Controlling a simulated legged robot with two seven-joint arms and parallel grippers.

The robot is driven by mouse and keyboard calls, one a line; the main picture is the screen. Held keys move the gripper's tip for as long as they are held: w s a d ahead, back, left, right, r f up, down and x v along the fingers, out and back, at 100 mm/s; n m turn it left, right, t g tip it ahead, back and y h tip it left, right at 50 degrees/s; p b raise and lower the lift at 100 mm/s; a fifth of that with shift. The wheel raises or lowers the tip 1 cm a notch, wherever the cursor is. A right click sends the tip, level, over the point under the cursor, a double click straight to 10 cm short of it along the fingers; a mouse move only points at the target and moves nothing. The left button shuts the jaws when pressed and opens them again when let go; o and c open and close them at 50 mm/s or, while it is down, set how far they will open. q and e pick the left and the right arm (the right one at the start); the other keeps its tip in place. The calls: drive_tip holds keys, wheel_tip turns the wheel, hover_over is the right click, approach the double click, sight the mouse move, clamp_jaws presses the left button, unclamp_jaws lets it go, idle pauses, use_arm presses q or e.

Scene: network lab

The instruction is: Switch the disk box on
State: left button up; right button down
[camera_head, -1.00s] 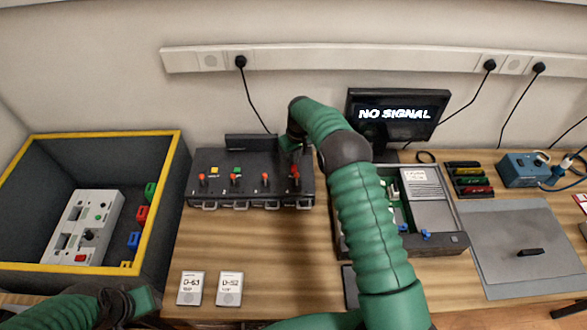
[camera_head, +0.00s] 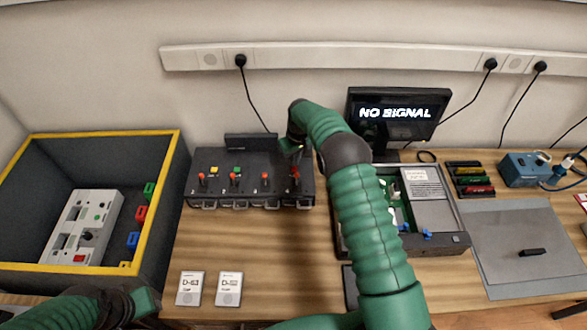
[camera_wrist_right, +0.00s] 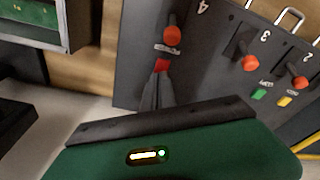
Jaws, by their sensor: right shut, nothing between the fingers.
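The disk box (camera_head: 250,190) is a black box at the back of the table, with a row of orange-knobbed levers and front handles. Its top shows a yellow and a green mark. In the right wrist view the box (camera_wrist_right: 215,75) shows bays numbered 2, 3 and 4, and a small red switch (camera_wrist_right: 162,66) beside bay 4's lever. My right gripper (camera_head: 297,152) is over the box's right end. Its narrow shut fingers (camera_wrist_right: 157,82) point at the red switch; contact cannot be told. My left gripper (camera_head: 145,300) is at the lower left, its fingers unclear.
A yellow-rimmed bin (camera_head: 183,170) stands at the left. Two disk cards (camera_head: 190,288) lie in front of the box. An open computer case (camera_head: 455,240) stands right of my right arm. The monitor (camera_head: 395,113) reads NO SIGNAL. A grey mat (camera_head: 515,235) lies at the right.

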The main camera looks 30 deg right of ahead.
drive_tip(key=shift+f, duration=0.15)
wheel_tip(320, 180, up, 7)
drive_tip(key=p, duration=0.4)
idle(0.5)
drive_tip(key=s+a+r, duration=0.4)
drive_tip(key=s, duration=0.2)
drive_tip(key=s+a+r, duration=0.4)
drive_tip(key=s, duration=0.2)
drive_tip(key=s+a, duration=0.2)
drive_tip(key=s, duration=0.7)
drive_tip(key=s+a, duration=0.2)
drive_tip(key=s, duration=0.8)
drive_tip(key=shift+s+a+r+m+t, duration=0.25)
drive_tip(key=shift+r+m+t, duration=0.1)
drive_tip(key=shift+m+t, duration=0.05)
